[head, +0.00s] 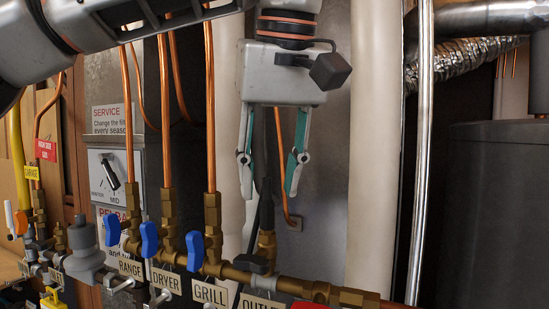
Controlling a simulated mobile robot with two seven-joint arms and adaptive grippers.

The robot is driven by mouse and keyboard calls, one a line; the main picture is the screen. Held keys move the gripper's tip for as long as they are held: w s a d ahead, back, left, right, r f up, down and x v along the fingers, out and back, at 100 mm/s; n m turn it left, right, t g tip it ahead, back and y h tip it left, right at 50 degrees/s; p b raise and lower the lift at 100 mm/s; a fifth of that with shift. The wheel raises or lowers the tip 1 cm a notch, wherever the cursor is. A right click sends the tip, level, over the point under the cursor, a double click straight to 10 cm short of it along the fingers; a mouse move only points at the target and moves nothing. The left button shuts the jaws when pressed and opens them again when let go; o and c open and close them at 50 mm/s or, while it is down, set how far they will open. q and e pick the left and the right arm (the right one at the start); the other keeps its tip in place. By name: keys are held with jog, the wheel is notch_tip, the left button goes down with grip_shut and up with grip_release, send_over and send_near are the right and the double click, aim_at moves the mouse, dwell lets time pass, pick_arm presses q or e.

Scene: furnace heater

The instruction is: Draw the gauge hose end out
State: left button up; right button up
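A black hose end (267,212) stands upright in a brass fitting (267,243) on the manifold, above the OUTLET label (261,307). My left gripper (268,192) hangs above it, pointing down. Its two green-lined fingers are apart, one on each side of the hose's upper part, with a gap to it on both sides. The fingertips are a little above the brass fitting. The gripper holds nothing. My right gripper is not in view.
Brass valves with blue levers (195,250) and copper pipes (209,110) stand left, labelled RANGE, DRYER and GRILL. A white vertical pipe (366,150) rises right of the gripper. A dark tank (500,210) fills the far right.

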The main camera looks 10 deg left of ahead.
aim_at(268, 198)
pick_arm(q)
jog(key=x, duration=0.3)
jog(key=shift+w+a+f, duration=0.1)
jog(key=shift+w+f, duration=0.1)
jog(key=shift+f, duration=0.1)
jog(key=shift+w+a+f, duration=0.1)
jog(key=shift+w+f, duration=0.1)
jog(key=shift+f, duration=0.3)
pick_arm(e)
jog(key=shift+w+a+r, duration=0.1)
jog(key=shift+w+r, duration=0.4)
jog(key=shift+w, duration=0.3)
pick_arm(q)
grip_shut()
jog(key=c, duration=1)
grip_release()
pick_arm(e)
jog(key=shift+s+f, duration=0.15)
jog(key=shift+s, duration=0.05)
pick_arm(q)
grip_shut()
